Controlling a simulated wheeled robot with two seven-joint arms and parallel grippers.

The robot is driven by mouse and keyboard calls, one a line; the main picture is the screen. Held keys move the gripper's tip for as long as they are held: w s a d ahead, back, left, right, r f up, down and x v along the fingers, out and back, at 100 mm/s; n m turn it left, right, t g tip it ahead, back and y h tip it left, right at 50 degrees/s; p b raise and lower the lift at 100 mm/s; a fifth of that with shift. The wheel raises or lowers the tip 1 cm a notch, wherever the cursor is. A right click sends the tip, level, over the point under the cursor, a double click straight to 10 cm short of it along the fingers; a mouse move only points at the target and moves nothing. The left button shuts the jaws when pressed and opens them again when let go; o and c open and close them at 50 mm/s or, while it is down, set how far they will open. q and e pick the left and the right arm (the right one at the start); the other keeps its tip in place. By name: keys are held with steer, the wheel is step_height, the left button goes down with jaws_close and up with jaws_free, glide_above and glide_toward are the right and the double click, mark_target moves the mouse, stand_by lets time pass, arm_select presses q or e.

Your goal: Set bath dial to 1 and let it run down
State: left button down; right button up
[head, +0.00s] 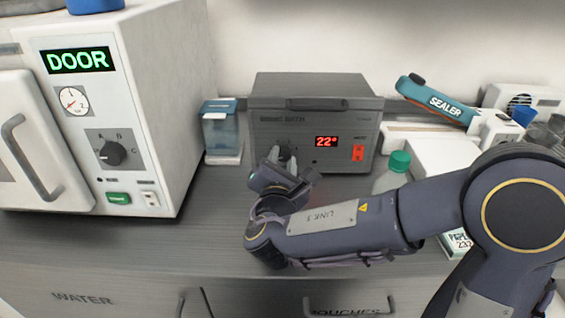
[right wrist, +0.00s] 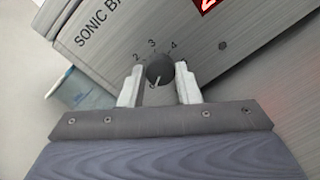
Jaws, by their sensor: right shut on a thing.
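The sonic bath (head: 265,115) is a grey box on the counter against the wall, its red display (head: 326,142) reading 22°. Its round dark dial (right wrist: 160,66) is on the front face, with 2, 3 and 4 legible around it. A light pointer mark shows at the dial's lower edge; the mark nearest it is too small to read surely. My right gripper (right wrist: 159,84) is shut on the dial, one pale finger on each side. In the head view the right gripper (head: 281,159) reaches the bath's front and partly hides the dial. My left gripper is out of view.
A white DOOR machine (head: 185,100) with its own knob stands at left. A blue-lidded container (head: 221,130) stands beside the bath. A green-capped bottle (head: 392,172) is behind my right forearm. A teal sealer (head: 437,100) is at right. The counter's front left is clear.

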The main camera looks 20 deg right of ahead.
steer(key=m+b, duration=0.2)
steer(key=b, duration=0.2)
steer(key=m+b, duration=0.2)
steer(key=b, duration=0.2)
steer(key=m+b, duration=0.3)
steer(key=b, duration=0.1)
steer(key=shift+f, duration=0.3)
steer(key=shift+r+m+g+y+b, duration=0.2)
steer(key=shift+m+g+y+b, duration=0.1)
steer(key=shift+m+b, duration=0.8)
steer(key=o, duration=1)
steer(key=shift+r, duration=0.1)
steer(key=shift+c, duration=0.2)
steer(key=v, duration=0.7)
steer(key=shift+s+p, duration=0.4)
steer(key=shift+s, duration=0.15)
